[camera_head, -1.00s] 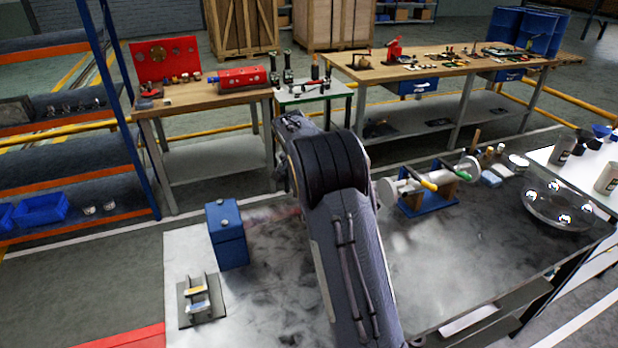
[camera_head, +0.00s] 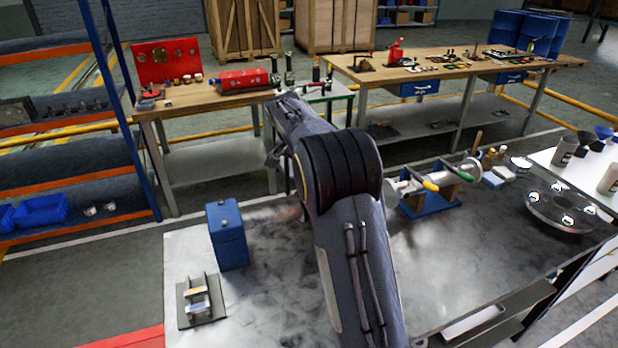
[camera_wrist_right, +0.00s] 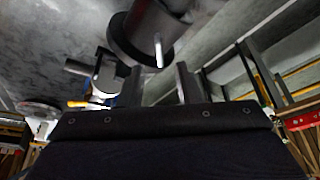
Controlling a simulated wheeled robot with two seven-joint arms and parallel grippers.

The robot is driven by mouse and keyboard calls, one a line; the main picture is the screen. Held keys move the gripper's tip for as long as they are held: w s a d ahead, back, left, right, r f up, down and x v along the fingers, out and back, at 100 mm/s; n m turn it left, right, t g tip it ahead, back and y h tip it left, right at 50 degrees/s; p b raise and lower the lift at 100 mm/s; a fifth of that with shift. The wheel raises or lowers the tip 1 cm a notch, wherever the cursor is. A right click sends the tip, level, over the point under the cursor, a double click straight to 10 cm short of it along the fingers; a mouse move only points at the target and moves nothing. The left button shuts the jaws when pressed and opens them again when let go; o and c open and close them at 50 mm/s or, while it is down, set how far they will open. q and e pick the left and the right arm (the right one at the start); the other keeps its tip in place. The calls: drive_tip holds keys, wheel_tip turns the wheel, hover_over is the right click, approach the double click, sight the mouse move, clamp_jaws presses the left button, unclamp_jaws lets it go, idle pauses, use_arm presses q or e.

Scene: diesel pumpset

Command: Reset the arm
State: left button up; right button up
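The task names only the arm. One dark grey arm of mine (camera_head: 350,230), which I take to be the right one, rises from the bottom middle of the head view. It bends at a black ribbed joint and reaches away over the worktable. Its gripper cannot be made out clearly in the head view. In the right wrist view my right gripper (camera_wrist_right: 160,86) has its two fingers apart, with nothing visibly held between them. A dark cylindrical part with a light pin (camera_wrist_right: 150,35) shows beyond the fingers. My left gripper is not in view.
The worktable (camera_head: 275,305) carries a blue box (camera_head: 228,235), a small metal fixture (camera_head: 199,302), a blue stand with a roller (camera_head: 430,201) and a round metal disc (camera_head: 562,206). Farther benches (camera_head: 215,98) stand behind. A shelf rack (camera_head: 70,130) is at the left.

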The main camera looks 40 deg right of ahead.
drive_tip(key=shift+v, duration=1.25)
